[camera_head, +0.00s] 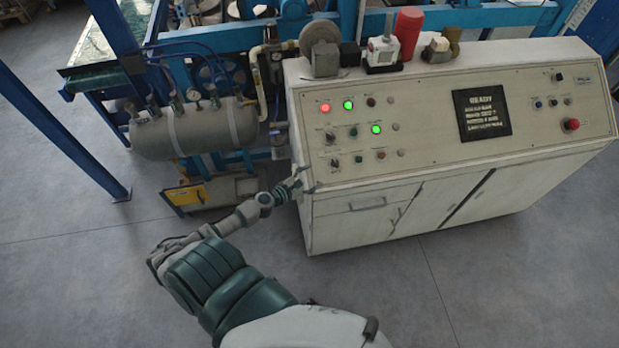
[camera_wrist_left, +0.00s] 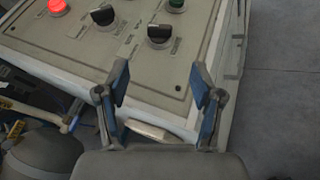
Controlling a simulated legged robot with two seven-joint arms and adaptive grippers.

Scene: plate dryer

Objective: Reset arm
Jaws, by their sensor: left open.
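My left arm reaches up from the bottom of the head view. Its gripper (camera_head: 300,185) is at the left front corner of a white control console (camera_head: 350,233). In the left wrist view the gripper (camera_wrist_left: 160,95) is open with nothing between its two fingers. The console's panel (camera_wrist_left: 135,65) lies beyond the fingertips, with black rotary knobs (camera_wrist_left: 160,35) and a lit red lamp (camera_wrist_left: 58,6). Whether a finger touches the console cannot be told. My right gripper is not in view.
The console's sloped panel carries lit lamps, a dark READY screen (camera_head: 482,112) and a red button (camera_head: 571,124). A grey tank (camera_head: 195,130) and blue frame post (camera_head: 60,125) stand at left. Grey floor (camera_head: 500,290) is clear in front.

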